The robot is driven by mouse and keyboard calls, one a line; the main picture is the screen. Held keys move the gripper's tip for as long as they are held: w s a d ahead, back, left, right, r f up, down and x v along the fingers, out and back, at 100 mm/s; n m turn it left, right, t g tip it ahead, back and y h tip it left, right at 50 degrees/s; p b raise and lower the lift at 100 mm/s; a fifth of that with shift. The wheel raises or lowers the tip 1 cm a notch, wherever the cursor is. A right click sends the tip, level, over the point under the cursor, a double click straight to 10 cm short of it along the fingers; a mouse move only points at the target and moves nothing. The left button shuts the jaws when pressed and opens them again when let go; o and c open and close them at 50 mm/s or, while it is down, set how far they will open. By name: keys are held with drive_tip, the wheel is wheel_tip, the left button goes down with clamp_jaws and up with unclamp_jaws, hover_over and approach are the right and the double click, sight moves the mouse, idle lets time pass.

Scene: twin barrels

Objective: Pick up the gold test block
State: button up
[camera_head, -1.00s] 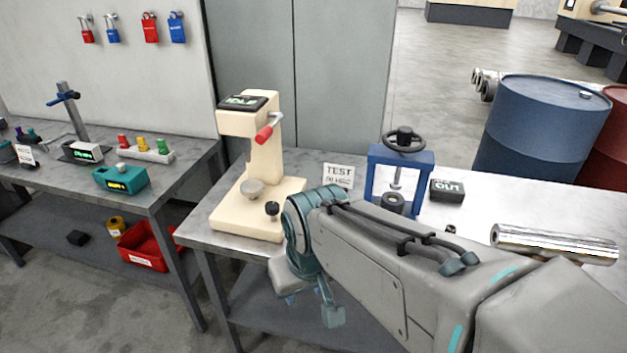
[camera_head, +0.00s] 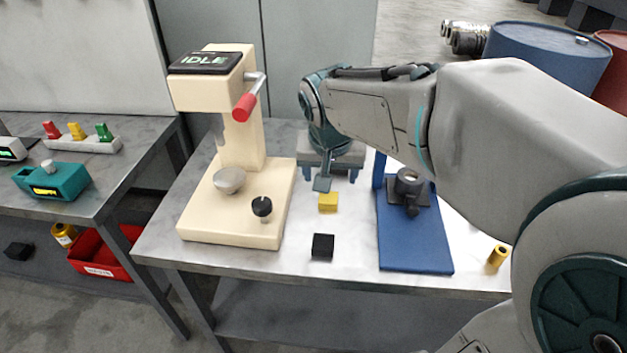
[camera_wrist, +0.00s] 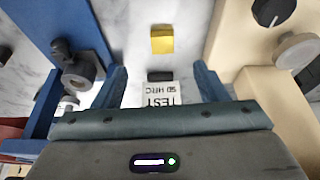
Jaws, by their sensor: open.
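The gold test block (camera_head: 328,202) is a small yellow-gold cube on the grey bench top, between the cream hardness tester and the blue press. In the wrist view the gold block (camera_wrist: 162,39) is above the middle, beyond the fingertips and between their lines. My gripper (camera_head: 333,176) hangs over the bench just behind the block in the head view. In the wrist view my gripper (camera_wrist: 162,78) has its two fingers wide apart, with nothing held. The block appears apart from both fingers.
The cream tester (camera_head: 238,205) with its red-handled lever stands left, the blue press (camera_head: 415,240) right. A black block (camera_head: 322,247) sits in front of the gold one. A gold cylinder (camera_head: 498,256) is further right. A TEST card (camera_wrist: 160,96) shows between the fingers.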

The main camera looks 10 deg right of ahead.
approach(328, 197)
wheel_tip(328, 197, down, 2)
drive_tip(key=shift+w+a+f+b, duration=0.1)
drive_tip(key=shift+w+f+b, duration=0.1)
drive_tip(key=shift+b, duration=0.2)
drive_tip(key=shift+w+d+x, duration=0.1)
drive_tip(key=shift+x, duration=1.45)
drive_tip(key=shift+w+d+x, duration=0.1)
drive_tip(key=shift+d+x, duration=0.05)
drive_tip(key=shift+x, duration=1.45)
drive_tip(key=shift+r, duration=0.2)
drive_tip(key=c, duration=1.3)
